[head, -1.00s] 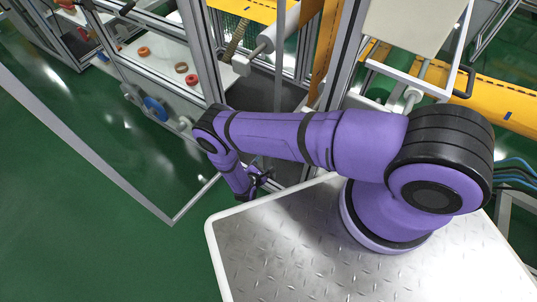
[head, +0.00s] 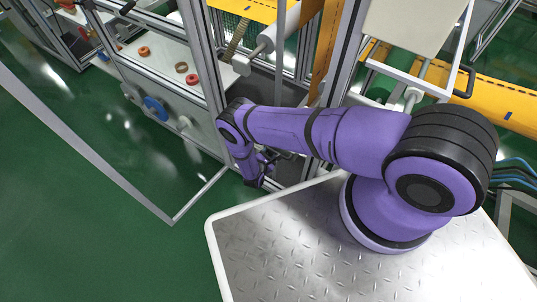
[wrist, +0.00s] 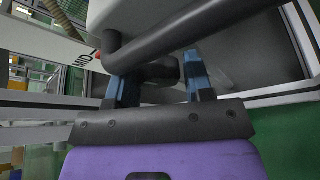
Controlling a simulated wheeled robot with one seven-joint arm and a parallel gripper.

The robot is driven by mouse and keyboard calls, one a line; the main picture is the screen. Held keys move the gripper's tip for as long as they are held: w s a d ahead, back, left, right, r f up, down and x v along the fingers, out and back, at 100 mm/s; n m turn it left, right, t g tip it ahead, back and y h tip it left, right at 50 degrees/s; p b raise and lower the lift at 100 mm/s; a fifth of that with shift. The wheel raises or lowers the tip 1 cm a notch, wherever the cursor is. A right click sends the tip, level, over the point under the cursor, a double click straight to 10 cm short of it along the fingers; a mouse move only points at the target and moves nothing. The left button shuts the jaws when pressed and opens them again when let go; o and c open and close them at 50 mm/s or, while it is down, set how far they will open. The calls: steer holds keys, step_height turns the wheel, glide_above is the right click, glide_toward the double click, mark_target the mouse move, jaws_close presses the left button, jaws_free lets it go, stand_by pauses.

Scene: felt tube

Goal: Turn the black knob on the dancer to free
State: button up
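In the wrist view, a dark rounded piece (wrist: 160,71), which looks like the black knob, sits between the fingertips of my gripper (wrist: 161,80). A thick dark bar (wrist: 190,30) runs from beside it up to the right. The two blue fingers stand wide apart, one on each side of the dark piece. I cannot tell whether either finger touches it. In the head view, my gripper is small and mostly hidden by my wrist, low at the machine frame, and the knob cannot be made out.
A light panel (wrist: 60,40) with dark lettering lies left of the fingers. In the head view, metal frame posts (head: 201,60) stand close beside my arm. A blue handwheel (head: 155,108) and orange rings (head: 192,79) are on the machine at left. Green floor (head: 90,230) is open at lower left.

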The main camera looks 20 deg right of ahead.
steer(key=c, duration=0.5)
steer(key=shift+n, duration=0.3)
steer(key=shift+a+n+g+h, duration=0.1)
steer(key=shift+n+g+h, duration=0.3)
steer(key=shift+n+g, duration=0.5)
steer(key=shift+n+g+h, duration=0.5)
steer(key=shift+n, duration=0.8)
steer(key=o, duration=0.9)
steer(key=shift+o, duration=0.2)
